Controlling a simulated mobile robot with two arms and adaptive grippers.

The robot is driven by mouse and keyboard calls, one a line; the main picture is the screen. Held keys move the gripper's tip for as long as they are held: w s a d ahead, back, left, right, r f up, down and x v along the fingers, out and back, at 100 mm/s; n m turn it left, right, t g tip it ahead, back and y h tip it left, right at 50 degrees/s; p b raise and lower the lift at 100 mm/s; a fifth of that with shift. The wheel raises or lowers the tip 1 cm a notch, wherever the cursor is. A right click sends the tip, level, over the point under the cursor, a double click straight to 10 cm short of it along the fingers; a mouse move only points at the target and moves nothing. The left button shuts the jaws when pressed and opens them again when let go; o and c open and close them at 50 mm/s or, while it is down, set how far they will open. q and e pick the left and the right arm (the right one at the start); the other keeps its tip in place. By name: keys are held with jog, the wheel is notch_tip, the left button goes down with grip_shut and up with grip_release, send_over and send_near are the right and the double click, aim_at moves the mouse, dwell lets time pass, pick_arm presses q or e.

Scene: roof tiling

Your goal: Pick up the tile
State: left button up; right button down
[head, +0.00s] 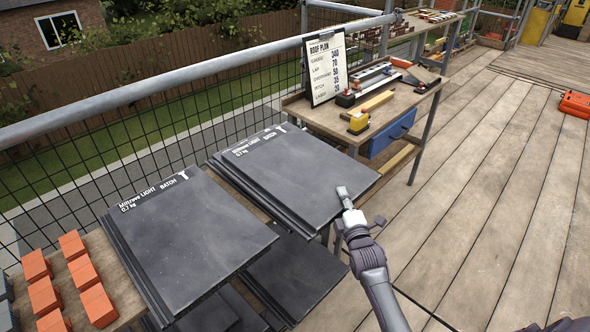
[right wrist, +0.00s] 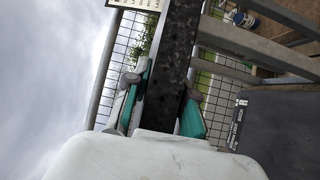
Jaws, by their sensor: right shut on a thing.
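Dark grey roof tiles lie in two stacks on the wooden rack, one on the left (head: 195,240) and one on the right (head: 295,180). Each top tile has white lettering along its far edge. My right gripper (head: 343,192) is at the near right edge of the right stack's top tile. In the right wrist view, its teal-padded fingers (right wrist: 164,97) are shut on either side of a dark tile edge (right wrist: 172,55). Whether that tile is clear of the stack cannot be told. My left gripper is not in view.
Orange blocks (head: 98,306) stand at the left end. A bench (head: 296,104) behind the right stack holds a roof plan board (head: 325,68), a yellow tool (head: 358,122) and other tools. A metal rail (head: 180,84) with mesh runs behind. The plank floor at right is mostly clear.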

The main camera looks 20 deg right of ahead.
jog(key=shift+r, duration=0.15)
dwell(0.3)
jog(key=shift+r, duration=0.6)
jog(key=r, duration=0.3)
jog(key=shift+d+r, duration=0.15)
jog(key=shift+d, duration=0.15)
jog(key=s+d+r, duration=0.4)
jog(key=d+r, duration=0.2)
jog(key=d, duration=0.4)
jog(key=shift+s+r, duration=0.25)
jog(key=shift+s, duration=0.05)
